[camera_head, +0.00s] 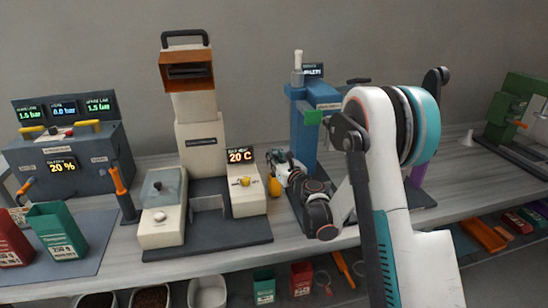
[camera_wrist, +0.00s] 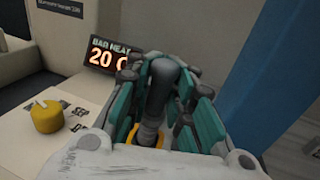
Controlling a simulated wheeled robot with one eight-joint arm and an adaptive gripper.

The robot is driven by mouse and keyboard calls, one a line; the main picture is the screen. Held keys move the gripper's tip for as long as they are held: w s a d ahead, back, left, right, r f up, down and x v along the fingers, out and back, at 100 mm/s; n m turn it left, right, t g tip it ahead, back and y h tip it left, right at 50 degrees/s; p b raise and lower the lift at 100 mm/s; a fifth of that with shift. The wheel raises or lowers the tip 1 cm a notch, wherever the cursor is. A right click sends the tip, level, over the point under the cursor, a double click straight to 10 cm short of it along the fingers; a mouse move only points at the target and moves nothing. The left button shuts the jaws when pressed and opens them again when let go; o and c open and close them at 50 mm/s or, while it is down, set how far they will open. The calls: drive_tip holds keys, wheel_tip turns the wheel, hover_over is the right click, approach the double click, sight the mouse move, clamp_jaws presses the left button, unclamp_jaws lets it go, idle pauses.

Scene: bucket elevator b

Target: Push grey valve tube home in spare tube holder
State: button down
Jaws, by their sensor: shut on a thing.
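In the wrist view my gripper (camera_wrist: 165,95), with teal and black fingers, is closed around a dark grey upright cylinder (camera_wrist: 160,85), which looks like the grey valve tube. A lighter ribbed part of it runs down towards a yellow ring (camera_wrist: 131,138), perhaps the spare tube holder. I cannot tell how deep the tube sits in it. In the head view my gripper (camera_head: 280,162) is just right of the cream block with the 20 C display. A yellow part (camera_head: 274,186) shows below its fingers. The tube is hard to make out there.
The 20 C display (camera_head: 240,156) and a yellow knob (camera_wrist: 46,117) are close left of my gripper. A blue column (camera_head: 303,140) stands close on its right. The bench front (camera_head: 210,262) has shelves with packets below.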

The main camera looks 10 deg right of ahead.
drive_tip(key=shift+f+b, duration=1.45)
drive_tip(key=shift+f, duration=0.35)
drive_tip(key=c, duration=1.3)
unclamp_jaws()
drive_tip(key=v, duration=1.2)
